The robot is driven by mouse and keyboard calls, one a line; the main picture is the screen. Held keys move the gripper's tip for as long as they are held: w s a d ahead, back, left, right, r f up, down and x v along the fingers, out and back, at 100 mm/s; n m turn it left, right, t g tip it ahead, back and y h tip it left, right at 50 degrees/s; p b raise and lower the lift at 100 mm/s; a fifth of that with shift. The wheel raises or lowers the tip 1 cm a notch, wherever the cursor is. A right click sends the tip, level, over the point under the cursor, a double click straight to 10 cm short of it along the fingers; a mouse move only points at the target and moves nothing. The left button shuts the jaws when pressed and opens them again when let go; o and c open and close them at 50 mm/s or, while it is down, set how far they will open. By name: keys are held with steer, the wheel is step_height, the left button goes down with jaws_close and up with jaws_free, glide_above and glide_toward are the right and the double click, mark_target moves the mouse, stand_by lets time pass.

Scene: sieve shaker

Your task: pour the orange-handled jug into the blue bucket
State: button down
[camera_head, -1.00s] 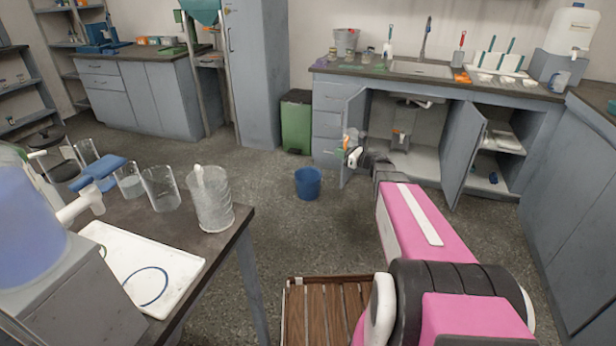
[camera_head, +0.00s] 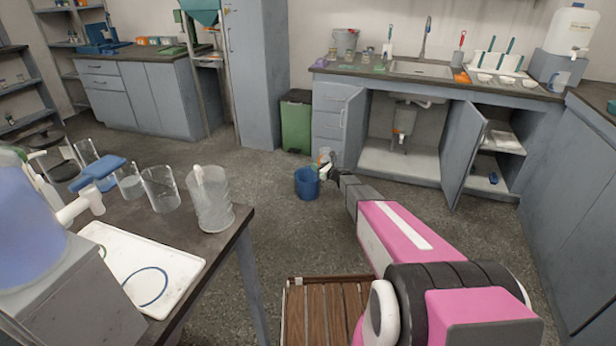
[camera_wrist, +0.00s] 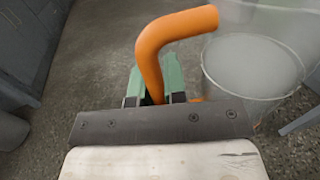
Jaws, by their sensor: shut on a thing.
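The blue bucket (camera_head: 307,183) stands upright on the floor in the head view, in front of the drawers. My gripper (camera_head: 327,172) is at its upper right edge, seen small and partly behind my arm. In the wrist view, my gripper (camera_wrist: 154,85) has its green fingers shut on the jug's orange handle (camera_wrist: 180,24). The clear jug body (camera_wrist: 250,65) shows at the upper right of the wrist view. In the head view the jug (camera_head: 323,156) is tiny, just above the bucket's right rim. Its tilt and contents are hard to tell.
An open sink cabinet (camera_head: 402,130) with doors swung out stands behind and right of the bucket. A green bin (camera_head: 296,122) stands behind it. A table with a white tray (camera_head: 150,268) and clear beakers is at the left. The floor between is clear.

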steer(key=w+a+f, duration=0.5)
steer(key=f, duration=0.6)
steer(key=w+a+f, duration=0.6)
steer(key=f, duration=0.5)
steer(key=w+a+f+t, duration=0.1)
steer(key=w+a+f, duration=0.4)
steer(key=f, duration=0.6)
steer(key=shift+w+a+f+m+h, duration=0.2)
steer(key=shift+w+f+m+h, duration=0.15)
steer(key=shift+w, duration=0.3)
steer(key=shift+r, duration=0.1)
